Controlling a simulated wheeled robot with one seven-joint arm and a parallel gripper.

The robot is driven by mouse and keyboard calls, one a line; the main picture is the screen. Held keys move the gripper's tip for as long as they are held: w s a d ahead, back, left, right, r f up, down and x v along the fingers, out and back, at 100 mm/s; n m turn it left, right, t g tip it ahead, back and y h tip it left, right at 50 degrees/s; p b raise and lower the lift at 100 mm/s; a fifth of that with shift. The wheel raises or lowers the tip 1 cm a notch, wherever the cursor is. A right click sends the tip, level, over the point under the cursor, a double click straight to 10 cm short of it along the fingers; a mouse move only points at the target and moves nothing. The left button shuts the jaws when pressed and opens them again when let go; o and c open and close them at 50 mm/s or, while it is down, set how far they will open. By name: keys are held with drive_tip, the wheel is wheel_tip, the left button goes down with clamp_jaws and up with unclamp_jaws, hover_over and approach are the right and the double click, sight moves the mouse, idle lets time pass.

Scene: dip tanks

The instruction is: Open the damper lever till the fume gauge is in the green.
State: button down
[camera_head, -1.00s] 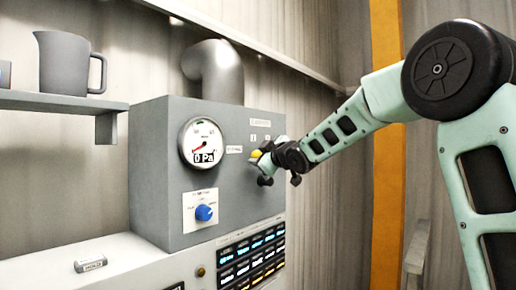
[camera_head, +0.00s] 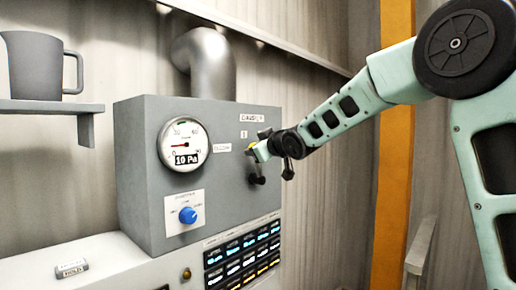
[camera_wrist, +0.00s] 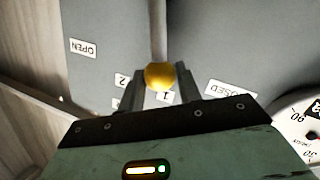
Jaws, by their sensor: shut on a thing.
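The damper lever's yellow knob (camera_wrist: 159,75) sits between the two fingers of my gripper (camera_wrist: 160,88) in the wrist view, and the gripper is shut on it. In the wrist view the OPEN label (camera_wrist: 83,48) is at upper left and the CLOSED label (camera_wrist: 229,91) is right of the knob. Number labels lie near the left finger. In the head view my gripper (camera_head: 262,152) is at the right part of the grey box's front and hides most of the lever. The fume gauge (camera_head: 184,144) has a white dial and reads 10 Pa, with its red needle pointing left.
The grey control box (camera_head: 140,190) carries a blue knob (camera_head: 188,215) under the gauge. A panel of lit indicators (camera_head: 242,255) is below. A grey jug (camera_head: 35,65) stands on a shelf (camera_head: 60,107) at left. A pipe (camera_head: 208,65) rises from the box top.

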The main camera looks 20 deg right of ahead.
drive_tip(key=c, duration=1)
unclamp_jaws()
drive_tip(key=shift+s, duration=0.15)
drive_tip(key=s+d+r, duration=0.1)
drive_tip(key=s+r, duration=0.1)
drive_tip(key=s, duration=1.5)
drive_tip(key=shift+d+r, duration=0.35)
drive_tip(key=shift+r, duration=0.05)
drive_tip(key=shift+w, duration=0.1)
